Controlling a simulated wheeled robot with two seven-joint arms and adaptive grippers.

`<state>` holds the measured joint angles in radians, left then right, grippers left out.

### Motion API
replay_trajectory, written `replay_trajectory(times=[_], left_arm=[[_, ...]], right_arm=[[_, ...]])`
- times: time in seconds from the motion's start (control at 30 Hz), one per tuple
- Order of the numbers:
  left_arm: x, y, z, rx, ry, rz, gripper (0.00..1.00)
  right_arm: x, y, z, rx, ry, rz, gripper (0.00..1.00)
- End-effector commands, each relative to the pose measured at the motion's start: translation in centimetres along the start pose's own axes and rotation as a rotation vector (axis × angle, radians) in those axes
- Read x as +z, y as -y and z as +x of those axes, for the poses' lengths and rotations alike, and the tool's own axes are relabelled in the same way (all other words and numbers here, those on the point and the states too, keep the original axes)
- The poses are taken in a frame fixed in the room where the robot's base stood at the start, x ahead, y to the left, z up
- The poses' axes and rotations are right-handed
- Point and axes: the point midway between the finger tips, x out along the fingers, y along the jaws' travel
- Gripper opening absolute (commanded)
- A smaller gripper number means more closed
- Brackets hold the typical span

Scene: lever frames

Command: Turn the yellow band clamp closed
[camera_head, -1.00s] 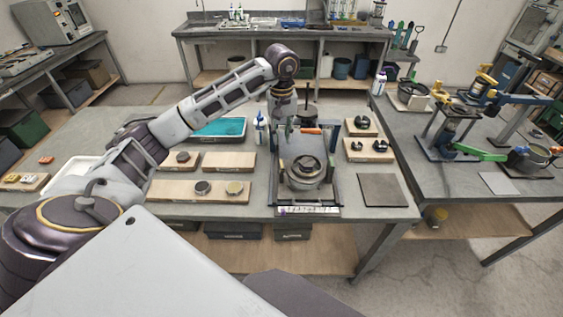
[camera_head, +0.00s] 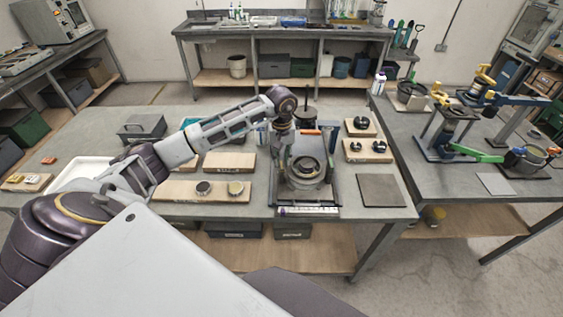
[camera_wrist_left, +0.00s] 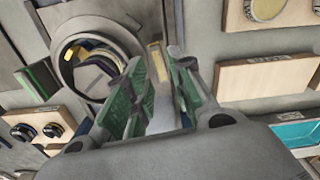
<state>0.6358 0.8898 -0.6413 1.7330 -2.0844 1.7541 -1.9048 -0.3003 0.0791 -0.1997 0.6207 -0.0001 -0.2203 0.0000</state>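A round metal ring assembly (camera_head: 304,171) sits in a dark fixture frame (camera_head: 335,185) on the middle table. In the left wrist view the ring (camera_wrist_left: 68,70) shows a yellow part (camera_wrist_left: 97,47) inside it. This may be the band clamp; I cannot tell for sure. My left gripper (camera_head: 281,150) hangs over the fixture's left side, beside the ring. In the left wrist view its green-padded fingers (camera_wrist_left: 158,80) stand apart. A pale bar with a yellow tip (camera_wrist_left: 157,62) shows between them; I cannot tell whether they touch it. My right gripper is out of view.
Wooden boards with round pieces lie left (camera_head: 175,189) and right (camera_head: 368,150) of the fixture. A grey plate (camera_head: 381,190) lies at the right front. The right table (camera_head: 450,180) holds other devices with yellow, blue and green parts.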

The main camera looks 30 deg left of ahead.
Motion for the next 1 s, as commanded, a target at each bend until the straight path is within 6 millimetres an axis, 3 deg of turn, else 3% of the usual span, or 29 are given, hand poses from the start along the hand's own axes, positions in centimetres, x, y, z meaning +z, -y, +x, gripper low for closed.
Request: replay_trajectory(times=[0.3, 0.7, 0.9, 1.0], left_arm=[[0.0, 0.0, 2.7, -0.001, 0.001, 0.000, 0.23], [0.0, 0.0, 3.2, 0.000, -0.001, 0.001, 0.23], [0.0, 0.0, 3.2, 0.000, -0.001, 0.001, 0.00], [0.0, 0.0, 3.2, 0.000, -0.001, 0.001, 0.00]], right_arm=[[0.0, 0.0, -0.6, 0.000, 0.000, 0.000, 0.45], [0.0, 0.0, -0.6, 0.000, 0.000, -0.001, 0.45], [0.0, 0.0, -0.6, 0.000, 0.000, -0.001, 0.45], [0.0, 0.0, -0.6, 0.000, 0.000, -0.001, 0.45]])
